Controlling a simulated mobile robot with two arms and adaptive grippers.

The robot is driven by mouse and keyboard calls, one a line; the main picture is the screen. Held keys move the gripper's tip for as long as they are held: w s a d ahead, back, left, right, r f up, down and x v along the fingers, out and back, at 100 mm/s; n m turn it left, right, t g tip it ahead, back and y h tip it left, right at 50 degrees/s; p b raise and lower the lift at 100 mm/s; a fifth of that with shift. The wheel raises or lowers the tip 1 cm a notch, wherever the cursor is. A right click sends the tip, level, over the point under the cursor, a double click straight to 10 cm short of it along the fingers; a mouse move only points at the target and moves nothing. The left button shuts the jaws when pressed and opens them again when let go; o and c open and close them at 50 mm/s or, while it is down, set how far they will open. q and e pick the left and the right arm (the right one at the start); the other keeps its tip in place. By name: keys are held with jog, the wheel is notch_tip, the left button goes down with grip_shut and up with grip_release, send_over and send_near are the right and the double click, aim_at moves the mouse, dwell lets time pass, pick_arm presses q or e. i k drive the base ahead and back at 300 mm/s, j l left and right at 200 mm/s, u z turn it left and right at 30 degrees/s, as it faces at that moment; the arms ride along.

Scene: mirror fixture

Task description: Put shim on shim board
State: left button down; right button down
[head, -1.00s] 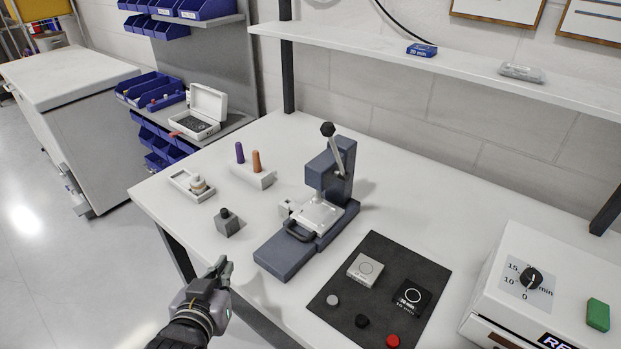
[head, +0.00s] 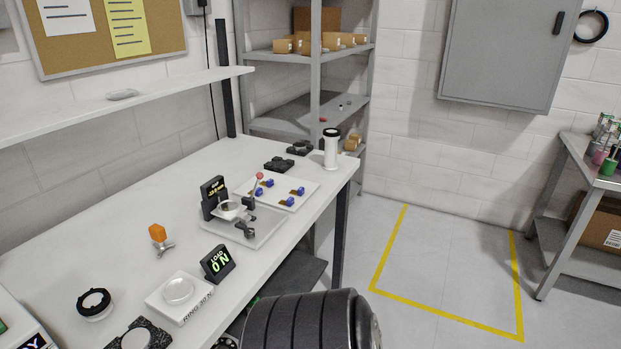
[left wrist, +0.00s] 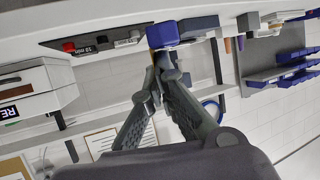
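The shim board, a white board (head: 308,184) with several blue-tabbed shims (head: 300,191) on it, lies near the bench's far right end in the head view. In the left wrist view, my left gripper (left wrist: 163,66) has its fingers drawn together at a blue block (left wrist: 163,35). The block looks held at the tips and resembles the blue tabs; any thin leaf on it is hidden. My left gripper is outside the head view now. My right gripper is not in view; a dark ribbed part of my arm (head: 310,322) shows at the bottom.
A grey tray with a gauge fixture (head: 240,232) stands just in front of the board. A LOAD ON sign (head: 218,263), a white ring block (head: 180,297) and an orange-topped piece (head: 158,233) stand nearer. A white cylinder (head: 331,148) stands behind the board.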

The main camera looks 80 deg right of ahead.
aim_at(312, 188)
jog(key=l+z, duration=0.2)
jog(key=z, duration=1.9)
jog(key=i+l, duration=0.15)
jog(key=l, duration=0.25)
jog(key=i+l+z, duration=0.1)
jog(key=l, duration=0.3)
jog(key=i+l, duration=0.4)
jog(key=l, duration=0.35)
jog(key=i+l+z, duration=0.1)
jog(key=l, duration=0.25)
jog(key=i+l, duration=0.25)
jog(key=l+z, duration=0.05)
jog(key=l, duration=0.1)
